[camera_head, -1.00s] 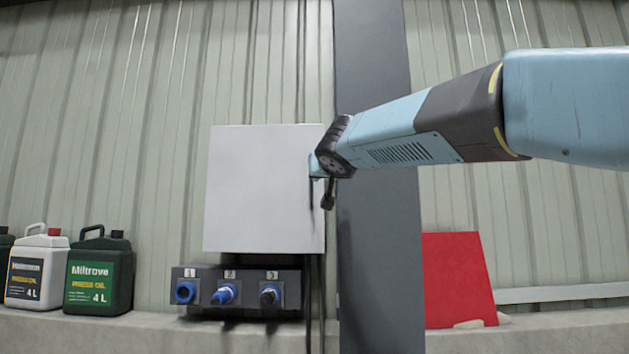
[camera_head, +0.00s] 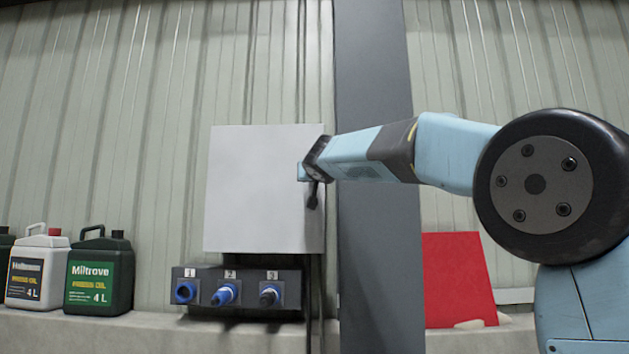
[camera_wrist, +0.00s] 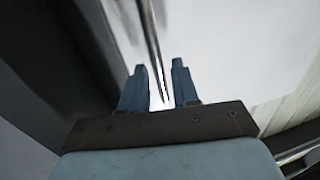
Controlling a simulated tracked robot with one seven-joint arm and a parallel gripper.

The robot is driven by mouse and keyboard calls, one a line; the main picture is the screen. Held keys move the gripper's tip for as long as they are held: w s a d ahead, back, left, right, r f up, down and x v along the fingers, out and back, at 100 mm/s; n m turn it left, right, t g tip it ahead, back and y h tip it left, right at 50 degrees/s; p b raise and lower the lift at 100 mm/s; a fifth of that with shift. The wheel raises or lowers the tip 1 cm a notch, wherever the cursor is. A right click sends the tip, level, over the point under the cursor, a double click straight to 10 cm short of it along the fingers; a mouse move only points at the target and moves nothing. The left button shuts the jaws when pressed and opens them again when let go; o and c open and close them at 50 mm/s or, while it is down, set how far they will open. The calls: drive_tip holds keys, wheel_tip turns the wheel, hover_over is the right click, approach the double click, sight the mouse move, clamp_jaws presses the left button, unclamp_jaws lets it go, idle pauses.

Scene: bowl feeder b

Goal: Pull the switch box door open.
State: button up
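The switch box (camera_head: 255,190) is a pale grey box on the wall in the head view, and its door looks closed. Its pale face (camera_wrist: 235,45) fills the right of the wrist view. My gripper (camera_head: 302,172) is in front of the door's right part in the head view. In the wrist view my gripper (camera_wrist: 160,80) has two blue fingers apart. A thin metal strip (camera_wrist: 150,35) runs down to the gap between them; I cannot tell whether it is a handle or the door's edge, or whether the fingers touch it.
A dark grey column (camera_head: 375,90) stands just right of the box. A socket panel (camera_head: 240,288) with blue plugs is below it. Oil canisters (camera_head: 98,275) stand on the ledge at left; a red panel (camera_head: 457,280) leans at right.

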drive_tip(key=shift+w+a, duration=0.15)
drive_tip(key=shift+w, duration=0.95)
clamp_jaws()
